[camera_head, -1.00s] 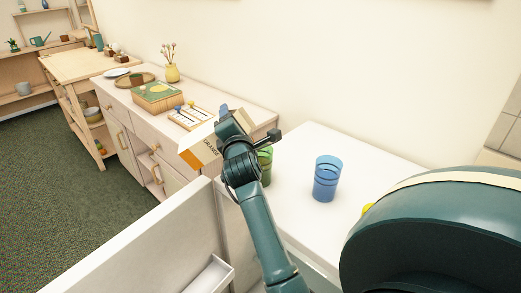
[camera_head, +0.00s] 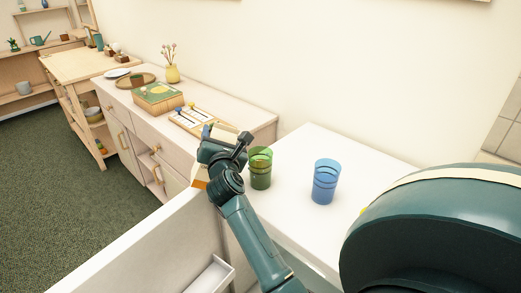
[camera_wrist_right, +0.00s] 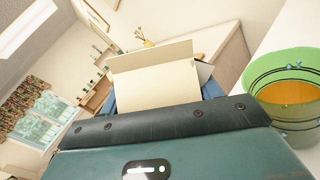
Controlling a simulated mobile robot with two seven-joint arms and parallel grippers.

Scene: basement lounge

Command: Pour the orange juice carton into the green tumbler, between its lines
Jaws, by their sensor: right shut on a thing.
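My right gripper (camera_head: 226,138) is shut on the orange juice carton (camera_head: 200,178), left of the green tumbler and apart from it. The gripper and wrist hide most of the carton; a pale part and an orange corner show. In the right wrist view the carton (camera_wrist_right: 157,82) is a cream block between the blue finger pads. The green tumbler (camera_head: 260,170) stands upright on the white table. In the right wrist view orange juice (camera_wrist_right: 292,92) shows inside the tumbler, below a dark upper line. I cannot tell its height against the lower line. My left gripper is not in view.
A blue tumbler (camera_head: 326,184) stands right of the green one. A pale sideboard (camera_head: 145,128) behind holds a green-topped box (camera_head: 158,97), a small rack and a yellow vase (camera_head: 172,73).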

